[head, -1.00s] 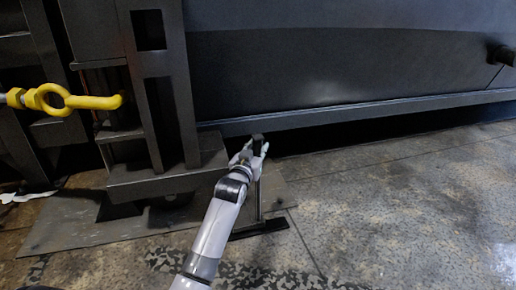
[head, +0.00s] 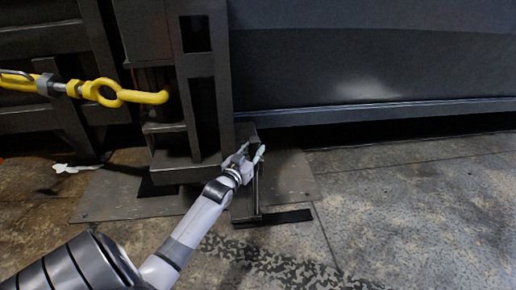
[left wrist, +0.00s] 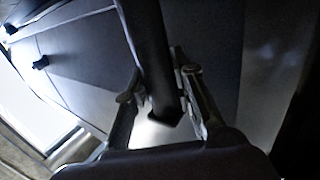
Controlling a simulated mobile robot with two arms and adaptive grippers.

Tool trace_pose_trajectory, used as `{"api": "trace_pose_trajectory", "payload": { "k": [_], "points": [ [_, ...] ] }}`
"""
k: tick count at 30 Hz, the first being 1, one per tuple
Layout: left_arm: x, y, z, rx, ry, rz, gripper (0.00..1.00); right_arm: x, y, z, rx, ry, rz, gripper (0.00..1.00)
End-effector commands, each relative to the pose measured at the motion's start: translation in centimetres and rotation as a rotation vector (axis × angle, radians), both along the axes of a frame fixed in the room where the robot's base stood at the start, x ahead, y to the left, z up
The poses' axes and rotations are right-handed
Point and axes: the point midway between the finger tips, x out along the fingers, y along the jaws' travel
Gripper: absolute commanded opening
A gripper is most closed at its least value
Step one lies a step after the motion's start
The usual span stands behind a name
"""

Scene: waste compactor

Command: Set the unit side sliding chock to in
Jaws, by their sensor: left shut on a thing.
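The sliding chock appears to be the dark upright post (head: 257,192) with a flat black foot (head: 285,217), standing on a floor plate just right of the unit's frame. My left gripper (head: 247,158) is shut on its upper part. In the left wrist view a dark bar (left wrist: 150,50) runs between the fingers of my left gripper (left wrist: 158,88), with its end near the palm. My fingers partly hide the post's top in the head view. My right gripper is not in view.
A dark steel frame (head: 205,85) stands left of the post, with a yellow eye hook (head: 125,95) at its left. The unit's long wall (head: 370,60) and lower rail (head: 400,112) run to the right. Open floor (head: 420,200) lies at the right and front.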

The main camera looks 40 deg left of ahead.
Motion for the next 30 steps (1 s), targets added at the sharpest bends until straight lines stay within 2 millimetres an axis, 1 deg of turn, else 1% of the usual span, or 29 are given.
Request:
{"api": "trace_pose_trajectory", "payload": {
  "k": [1, 2, 11, 19, 22, 26, 30],
  "points": [
    [-0.3, 0.3, -0.3, 0.001, 0.005, 0.006, 0.00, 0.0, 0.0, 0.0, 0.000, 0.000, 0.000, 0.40],
    [-0.3, 0.3, -0.3, 0.001, 0.005, 0.006, 0.24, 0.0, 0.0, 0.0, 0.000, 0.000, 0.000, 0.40],
    [-0.2, 0.2, -0.2, 0.001, 0.004, 0.005, 0.44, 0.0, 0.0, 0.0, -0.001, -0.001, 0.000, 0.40],
    [-0.1, 0.1, -0.1, 0.000, 0.002, 0.003, 0.45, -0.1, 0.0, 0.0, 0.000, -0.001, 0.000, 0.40],
    [-0.5, 0.0, -0.2, 0.000, 0.004, 0.003, 0.45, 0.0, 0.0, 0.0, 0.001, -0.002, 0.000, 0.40],
    [-2.2, -0.5, -0.3, 0.000, 0.005, 0.002, 0.45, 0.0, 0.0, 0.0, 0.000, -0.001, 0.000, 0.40],
    [-5.1, -1.3, -0.3, 0.000, 0.006, 0.003, 0.45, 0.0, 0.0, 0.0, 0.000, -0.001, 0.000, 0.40]
  ]
}}
